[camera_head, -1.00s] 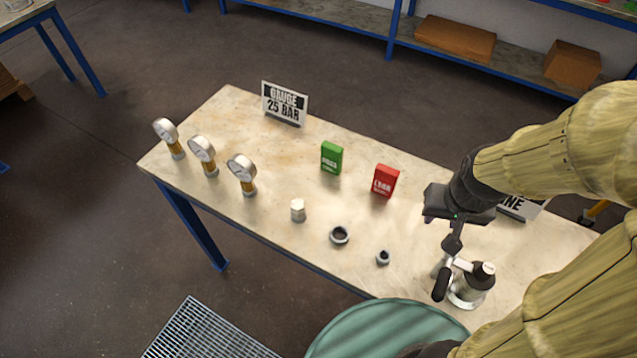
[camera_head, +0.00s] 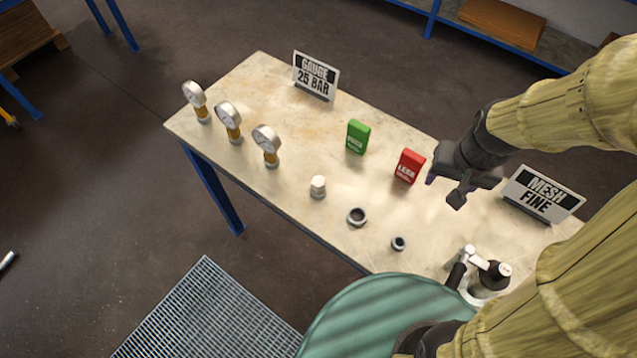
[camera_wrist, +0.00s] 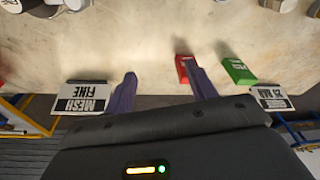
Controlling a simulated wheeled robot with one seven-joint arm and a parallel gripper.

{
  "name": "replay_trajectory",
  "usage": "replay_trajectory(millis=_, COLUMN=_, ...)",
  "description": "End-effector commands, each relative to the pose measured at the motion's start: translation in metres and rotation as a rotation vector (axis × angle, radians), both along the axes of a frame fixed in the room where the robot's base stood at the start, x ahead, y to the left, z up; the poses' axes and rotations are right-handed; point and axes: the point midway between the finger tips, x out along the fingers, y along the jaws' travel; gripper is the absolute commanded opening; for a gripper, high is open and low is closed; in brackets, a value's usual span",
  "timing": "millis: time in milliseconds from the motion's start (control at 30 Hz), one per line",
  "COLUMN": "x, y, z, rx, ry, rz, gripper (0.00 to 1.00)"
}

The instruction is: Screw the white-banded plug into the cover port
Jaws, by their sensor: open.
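A small pale capped fitting (camera_head: 318,187) stands upright on the table; it may be the white-banded plug, but I cannot make out a band. A dark ring (camera_head: 357,216) and a smaller ring-shaped piece (camera_head: 399,243) lie to its right. My gripper (camera_head: 445,188) is open and empty above the table, right of the red box. Its two fingers also show apart in the wrist view (camera_wrist: 160,72), with nothing between them. A large green round surface (camera_head: 385,312) fills the front, partly behind my arm; no port is visible on it.
The table (camera_head: 270,90) carries several gauges (camera_head: 228,120), a green box (camera_head: 358,136), a red box (camera_head: 410,165), a gauge sign (camera_head: 315,75) and a mesh sign (camera_head: 543,193). A metal piece with dark handle and cap (camera_head: 490,280) stands at the right front. A floor grating (camera_head: 205,315) lies front left.

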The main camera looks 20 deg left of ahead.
Motion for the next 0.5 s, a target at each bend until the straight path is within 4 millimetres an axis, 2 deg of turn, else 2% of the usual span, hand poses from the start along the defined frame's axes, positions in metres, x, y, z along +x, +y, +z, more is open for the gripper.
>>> replay_trajectory(millis=33, x=0.007, y=0.019, z=0.004, rx=0.004, ry=0.015, rz=0.026, gripper=0.56)
replay_trajectory(millis=267, x=0.025, y=0.097, z=0.010, rx=0.005, ry=0.084, rz=0.084, gripper=0.56)
replay_trajectory(millis=500, x=0.020, y=0.189, z=0.015, rx=-0.019, ry=0.143, rz=0.153, gripper=0.56)
